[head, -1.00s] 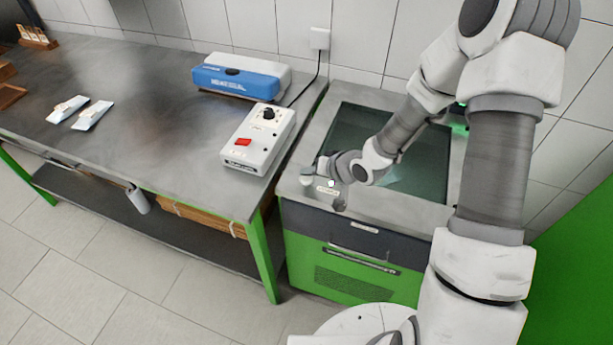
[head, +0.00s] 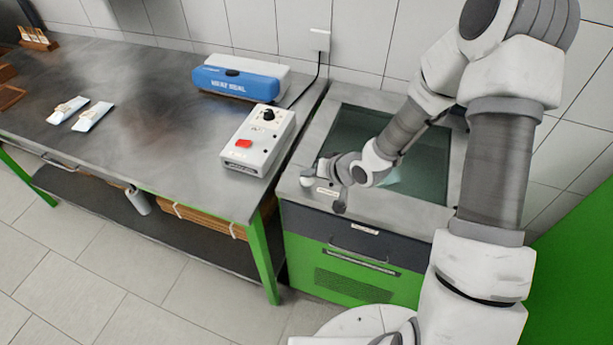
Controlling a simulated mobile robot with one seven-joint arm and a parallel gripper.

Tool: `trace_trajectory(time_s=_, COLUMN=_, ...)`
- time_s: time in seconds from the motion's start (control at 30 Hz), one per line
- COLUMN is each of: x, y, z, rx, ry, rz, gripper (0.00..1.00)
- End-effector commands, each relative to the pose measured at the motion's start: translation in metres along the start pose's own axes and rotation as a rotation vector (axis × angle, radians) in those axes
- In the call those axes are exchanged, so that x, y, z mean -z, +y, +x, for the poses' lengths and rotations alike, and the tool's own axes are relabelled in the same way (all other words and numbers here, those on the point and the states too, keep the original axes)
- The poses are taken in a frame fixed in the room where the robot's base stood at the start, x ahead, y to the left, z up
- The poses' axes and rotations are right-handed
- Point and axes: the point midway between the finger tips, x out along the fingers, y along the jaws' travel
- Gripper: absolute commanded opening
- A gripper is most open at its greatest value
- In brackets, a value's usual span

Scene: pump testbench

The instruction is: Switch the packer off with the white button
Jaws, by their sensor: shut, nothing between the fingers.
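The packer (head: 310,220) is a grey-topped cabinet with a green front and a dark glass window in its top. A pale label (head: 327,191) lies on the front left of its top. My gripper (head: 326,180) is shut and empty, low over this corner beside the label. A pale rounded piece and a dark rounded piece show on either side of it; I cannot tell whether they belong to the gripper. The white button is not clearly visible, and I cannot tell whether my gripper touches it.
A steel bench (head: 150,130) stands to the left. It holds a blue and white heat sealer (head: 238,82), a white control box (head: 258,140) with a red switch and black knob, and white packets (head: 92,115). My arm covers the packer's right side.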

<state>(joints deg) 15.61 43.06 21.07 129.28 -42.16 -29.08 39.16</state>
Motion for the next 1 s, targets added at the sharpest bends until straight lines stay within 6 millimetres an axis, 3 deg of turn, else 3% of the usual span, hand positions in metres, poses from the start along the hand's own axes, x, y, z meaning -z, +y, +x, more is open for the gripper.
trace_trajectory(time_s=0.57, x=0.007, y=-0.007, z=-0.01, rx=0.0, ry=0.0, rz=0.0, gripper=0.0)
trace_trajectory(time_s=1.0, x=0.029, y=-0.029, z=-0.04, rx=0.0, ry=0.0, rz=0.0, gripper=0.0)
